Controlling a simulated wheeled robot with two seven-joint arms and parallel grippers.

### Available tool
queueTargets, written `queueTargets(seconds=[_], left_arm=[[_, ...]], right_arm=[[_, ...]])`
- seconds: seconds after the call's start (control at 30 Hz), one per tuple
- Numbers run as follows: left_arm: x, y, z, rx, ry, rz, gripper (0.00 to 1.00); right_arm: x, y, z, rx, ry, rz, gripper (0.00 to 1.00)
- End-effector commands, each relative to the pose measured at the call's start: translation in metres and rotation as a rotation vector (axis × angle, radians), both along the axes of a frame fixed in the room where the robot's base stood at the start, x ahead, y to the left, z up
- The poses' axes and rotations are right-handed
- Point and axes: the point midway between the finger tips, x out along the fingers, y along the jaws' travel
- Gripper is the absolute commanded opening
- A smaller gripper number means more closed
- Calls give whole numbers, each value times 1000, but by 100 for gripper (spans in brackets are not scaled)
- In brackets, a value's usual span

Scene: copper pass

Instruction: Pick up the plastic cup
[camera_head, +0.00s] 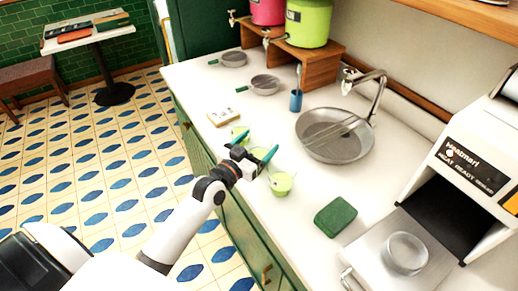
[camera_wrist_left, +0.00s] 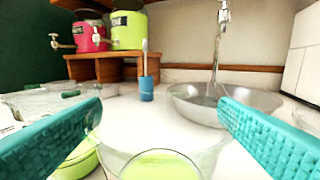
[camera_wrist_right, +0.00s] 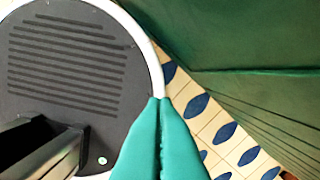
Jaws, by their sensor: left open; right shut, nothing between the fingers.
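A clear cup with light green contents (camera_head: 281,184) stands upright on the white counter, just in front of and to the right of my left gripper (camera_head: 256,147). In the left wrist view a clear cup with green contents (camera_wrist_left: 160,165) shows at the bottom, between the open teal fingers but nearer the camera; its lower part is cut off. A second greenish cup (camera_head: 240,134) stands beyond the gripper, partly hidden by a finger. My left gripper is open and empty above the counter. My right gripper (camera_wrist_right: 160,102) is shut and empty, away from the counter top.
A sink basin (camera_head: 335,136) with a tap lies behind the gripper. A blue tumbler (camera_head: 296,101), pans (camera_head: 264,84) and a wooden stand (camera_head: 304,68) are farther back. A green sponge (camera_head: 336,217) and a machine with a clear bowl (camera_head: 406,253) are at right.

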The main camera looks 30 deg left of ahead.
Motion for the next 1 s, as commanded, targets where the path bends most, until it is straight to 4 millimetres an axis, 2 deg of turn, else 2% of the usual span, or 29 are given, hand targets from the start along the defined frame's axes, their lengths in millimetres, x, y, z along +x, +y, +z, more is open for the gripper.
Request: queueTargets(seconds=[0.1,0.33,0.53,1.0], left_arm=[[9,-2,0,-1,0,-1,83],[9,-2,-1,0,1,-1,82],[9,-2,-1,0,0,0,50],[9,-1,6,-1,-2,0,50]], right_arm=[[1,-3,2,-3,-2,1,0],[2,-4,2,-5,-3,2,0],[2,-4,2,-4,-4,2,0],[2,-4,2,-4,-4,1,0]])
